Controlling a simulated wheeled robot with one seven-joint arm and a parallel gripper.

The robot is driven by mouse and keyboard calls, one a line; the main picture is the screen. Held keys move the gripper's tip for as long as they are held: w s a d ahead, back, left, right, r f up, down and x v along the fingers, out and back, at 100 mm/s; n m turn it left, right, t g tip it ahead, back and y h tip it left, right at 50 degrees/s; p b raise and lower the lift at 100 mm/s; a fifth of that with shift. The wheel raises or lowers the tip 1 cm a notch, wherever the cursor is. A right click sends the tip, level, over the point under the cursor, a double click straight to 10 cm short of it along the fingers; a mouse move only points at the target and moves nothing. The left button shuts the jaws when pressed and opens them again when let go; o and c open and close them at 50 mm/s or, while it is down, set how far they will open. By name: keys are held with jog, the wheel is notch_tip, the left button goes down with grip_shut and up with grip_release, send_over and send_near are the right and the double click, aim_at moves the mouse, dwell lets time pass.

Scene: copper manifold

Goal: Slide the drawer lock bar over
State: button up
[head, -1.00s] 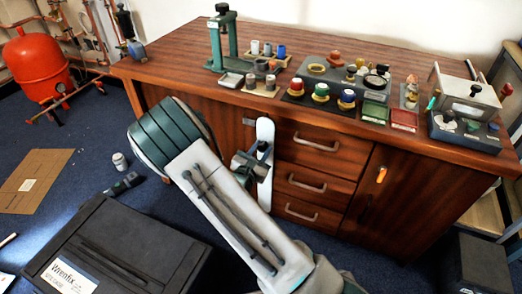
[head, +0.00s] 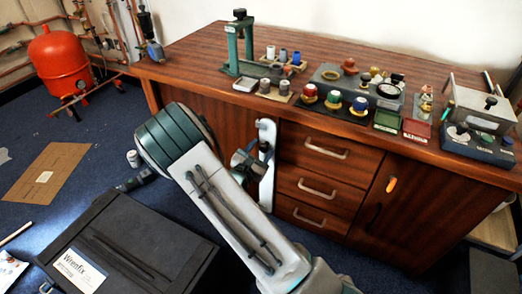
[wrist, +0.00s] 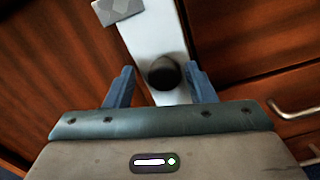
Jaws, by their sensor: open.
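The drawer lock bar (head: 267,128) is a pale upright strip on the cabinet front, just left of the drawer stack. The wrist view shows the same bar (wrist: 150,35) with a dark round knob (wrist: 163,73) on it. A grey plate (wrist: 118,10) lies at the bar's left edge. My gripper (wrist: 160,70) is open, with one blue finger on each side of the knob. Gaps show between the knob and both fingers. In the head view my gripper (head: 258,158) is in front of the bar and hides part of it.
The three drawers (head: 314,182) with metal handles look shut, right of the bar. A black case (head: 140,250) stands on the floor at left. The benchtop (head: 200,55) holds tools and parts.

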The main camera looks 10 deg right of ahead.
jog(key=p+v, duration=0.3)
jog(key=v, duration=1.1)
jog(key=shift+d, duration=0.1)
jog(key=s+d+r+m+g+y+p, duration=0.1)
jog(key=s+d+r+m+g+p, duration=0.35)
jog(key=r, duration=0.45)
jog(key=s+d+r+m+g+p, duration=0.4)
jog(key=r+m+g+p, duration=0.15)
jog(key=r, duration=0.25)
jog(key=s+d+r+m+g+y+p, duration=0.1)
jog(key=s+d+r+m+g+p, duration=0.4)
jog(key=r, duration=0.4)
jog(key=s+a+r+m+t+y+p, duration=0.2)
jog(key=r+m+y+p, duration=0.3)
jog(key=r, duration=0.6)
jog(key=s+a+r+m+t+y+p, duration=0.2)
jog(key=s+a+r+m+y+p, duration=0.1)
jog(key=r+p, duration=0.6)
notch_tip(320, 180, up, 3)
jog(key=shift+s+a+f+m+y, duration=0.3)
jog(key=shift+s+m+y, duration=0.2)
jog(key=shift+m+y, duration=0.45)
